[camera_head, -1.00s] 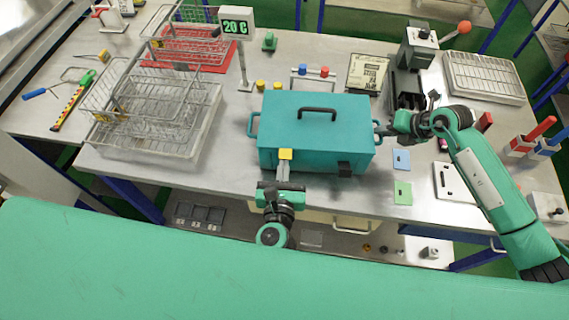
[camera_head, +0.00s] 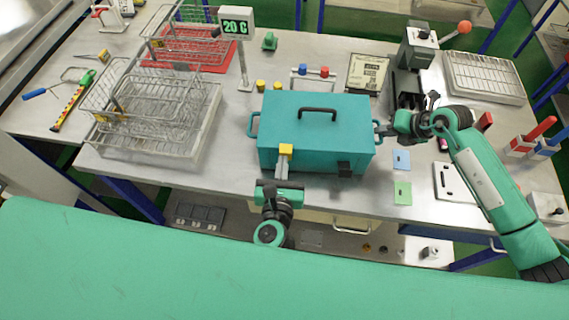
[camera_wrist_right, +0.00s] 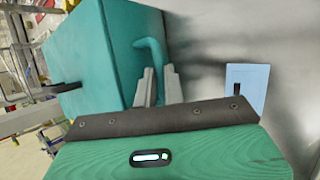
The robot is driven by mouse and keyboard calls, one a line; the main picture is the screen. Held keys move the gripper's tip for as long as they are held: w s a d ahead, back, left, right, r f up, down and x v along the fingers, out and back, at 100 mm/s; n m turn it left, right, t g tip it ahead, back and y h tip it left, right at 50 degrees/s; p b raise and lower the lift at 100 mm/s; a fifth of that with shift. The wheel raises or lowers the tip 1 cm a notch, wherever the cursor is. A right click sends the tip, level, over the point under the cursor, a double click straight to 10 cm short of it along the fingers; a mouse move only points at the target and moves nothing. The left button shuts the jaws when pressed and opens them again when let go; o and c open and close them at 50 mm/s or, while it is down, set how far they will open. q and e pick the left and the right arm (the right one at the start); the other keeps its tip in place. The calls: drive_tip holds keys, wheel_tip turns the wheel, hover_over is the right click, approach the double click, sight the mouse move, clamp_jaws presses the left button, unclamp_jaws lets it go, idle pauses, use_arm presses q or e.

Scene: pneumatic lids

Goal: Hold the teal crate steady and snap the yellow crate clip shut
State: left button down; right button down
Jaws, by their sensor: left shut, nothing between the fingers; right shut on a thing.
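The teal crate (camera_head: 325,125) stands on the metal table with its lid down and a black handle on top. The yellow crate clip (camera_head: 286,149) is at the left of its front face. My left gripper (camera_head: 284,160) is shut and empty, its fingertips against or right below the clip; I cannot tell if they touch. My right gripper (camera_head: 383,130) is shut on the crate's right side handle. The right wrist view shows this handle (camera_wrist_right: 150,55) between the fingers of that gripper (camera_wrist_right: 159,75).
A black clip (camera_head: 345,169) is on the crate's front right. Wire baskets (camera_head: 150,100) stand to the left, with a temperature display (camera_head: 236,22) behind. Blue (camera_head: 401,159) and green (camera_head: 402,193) cards lie to the right. The table strip before the crate is narrow.

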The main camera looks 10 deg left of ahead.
drive_tip(key=shift+f, duration=0.1)
use_arm(q)
drive_tip(key=shift+n, duration=0.3)
drive_tip(key=s, duration=0.3)
drive_tip(key=s+d, duration=0.1)
drive_tip(key=shift+s+r, duration=0.25)
drive_tip(key=shift+r, duration=0.1)
drive_tip(key=s+d+r, duration=0.1)
drive_tip(key=s, duration=1.1)
drive_tip(key=shift+r, duration=0.15)
drive_tip(key=shift+d, duration=0.1)
use_arm(e)
drive_tip(key=c, duration=1.4)
unclamp_jaws()
drive_tip(key=v, duration=1.2)
use_arm(q)
drive_tip(key=shift+w, duration=0.1)
